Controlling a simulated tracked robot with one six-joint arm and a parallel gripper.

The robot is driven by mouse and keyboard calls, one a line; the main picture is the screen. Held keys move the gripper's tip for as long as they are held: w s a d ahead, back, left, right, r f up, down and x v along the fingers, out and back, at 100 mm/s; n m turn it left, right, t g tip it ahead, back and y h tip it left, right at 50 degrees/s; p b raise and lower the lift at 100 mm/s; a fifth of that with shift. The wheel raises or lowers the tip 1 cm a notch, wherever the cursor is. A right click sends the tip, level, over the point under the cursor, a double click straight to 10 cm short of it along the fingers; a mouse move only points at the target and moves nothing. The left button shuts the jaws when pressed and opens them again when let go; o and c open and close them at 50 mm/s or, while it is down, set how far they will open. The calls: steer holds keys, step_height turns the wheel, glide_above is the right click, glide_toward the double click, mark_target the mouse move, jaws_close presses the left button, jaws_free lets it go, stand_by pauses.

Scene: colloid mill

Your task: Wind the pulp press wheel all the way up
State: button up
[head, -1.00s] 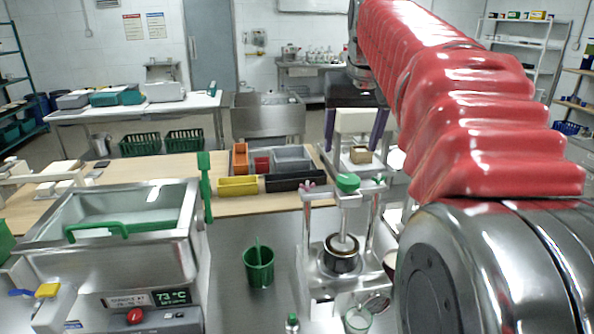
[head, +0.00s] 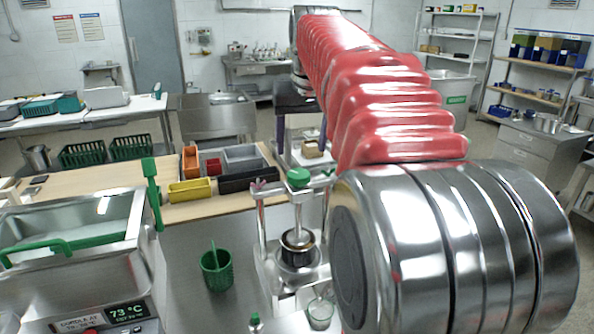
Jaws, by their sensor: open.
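A small pink knob (head: 257,186) is at the left of the crossbar and a small green one at the right. Below, a plunger stands in a dark-rimmed metal pot (head: 297,250). I cannot tell how high the screw is wound. My red-sleeved arm reaches up and away, just right of the press in the picture. My gripper is not visible, and my arm hides the press's right side.
A green cup (head: 216,270) and a glass beaker (head: 320,312) stand near the press. A steel bath (head: 70,240) with a green handle is at left. Coloured bins (head: 190,191) sit on the wooden table behind. Shelves and a drawer cabinet (head: 535,160) are at right.

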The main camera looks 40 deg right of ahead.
mark_target(298, 174)
steer(key=x, duration=0.9)
steer(key=shift+f, duration=0.4)
steer(key=shift+c, duration=0.5)
steer(key=c, duration=0.9)
